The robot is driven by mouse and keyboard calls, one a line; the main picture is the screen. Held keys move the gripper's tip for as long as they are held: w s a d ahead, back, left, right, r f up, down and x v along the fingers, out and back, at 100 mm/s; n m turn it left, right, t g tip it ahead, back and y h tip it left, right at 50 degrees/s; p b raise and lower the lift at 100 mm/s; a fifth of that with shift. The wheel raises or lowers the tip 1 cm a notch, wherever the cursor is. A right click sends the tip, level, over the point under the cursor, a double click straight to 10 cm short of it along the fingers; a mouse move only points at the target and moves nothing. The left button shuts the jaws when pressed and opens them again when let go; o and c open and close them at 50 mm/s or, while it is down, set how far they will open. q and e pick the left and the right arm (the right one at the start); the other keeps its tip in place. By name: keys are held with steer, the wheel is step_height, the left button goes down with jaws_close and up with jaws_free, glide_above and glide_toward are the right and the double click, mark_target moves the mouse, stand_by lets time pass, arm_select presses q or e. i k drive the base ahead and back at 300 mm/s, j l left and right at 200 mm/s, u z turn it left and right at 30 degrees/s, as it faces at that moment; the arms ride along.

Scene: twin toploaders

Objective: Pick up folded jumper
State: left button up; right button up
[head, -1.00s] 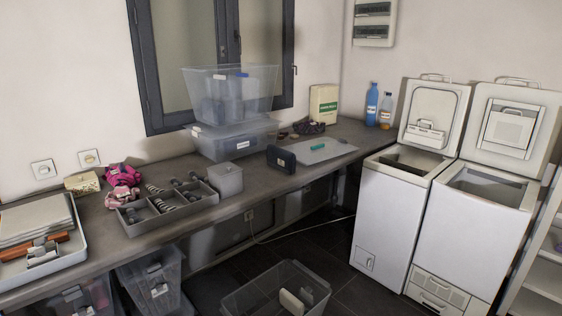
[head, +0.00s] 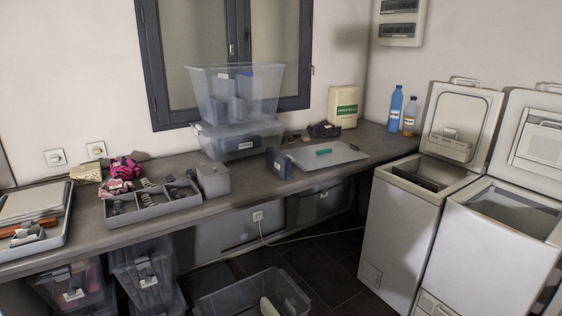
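I cannot make out a folded jumper for certain. A crumpled pink and magenta bundle (head: 124,168) lies on the counter behind the divided grey tray, with a patterned dark pink piece (head: 115,187) in front of it; both look like cloth, but I cannot tell what they are. Two white toploaders, the left one (head: 405,235) and the right one (head: 495,250), stand at the right with lids raised. Their drums are mostly hidden. Neither of my grippers is in view.
The long grey counter (head: 255,182) carries a divided tray (head: 152,208), stacked clear bins (head: 235,95), a dark blue upright object (head: 279,162) and a grey board (head: 328,155). Bottles (head: 395,108) stand by the toploaders. An open clear crate (head: 215,302) sits on the dark floor (head: 320,275).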

mark_target(280, 163)
steer(key=i+l+u, duration=0.2)
steer(key=l, duration=0.15)
steer(key=i+l+u, duration=0.45)
steer(key=l, duration=0.3)
steer(key=i+l+u, duration=0.1)
steer(key=l+u, duration=0.15)
steer(key=l, duration=0.15)
steer(key=i+l+u, duration=0.2)
steer(key=l, duration=0.2)
steer(key=l+u, duration=0.2)
steer(key=l, duration=0.25)
steer(key=i+l+u, duration=0.15)
steer(key=l, duration=0.2)
steer(key=i+l+u, duration=0.3)
steer(key=l, duration=0.45)
steer(key=i+l+u, duration=0.15)
steer(key=l, duration=0.25)
steer(key=i, duration=0.1)
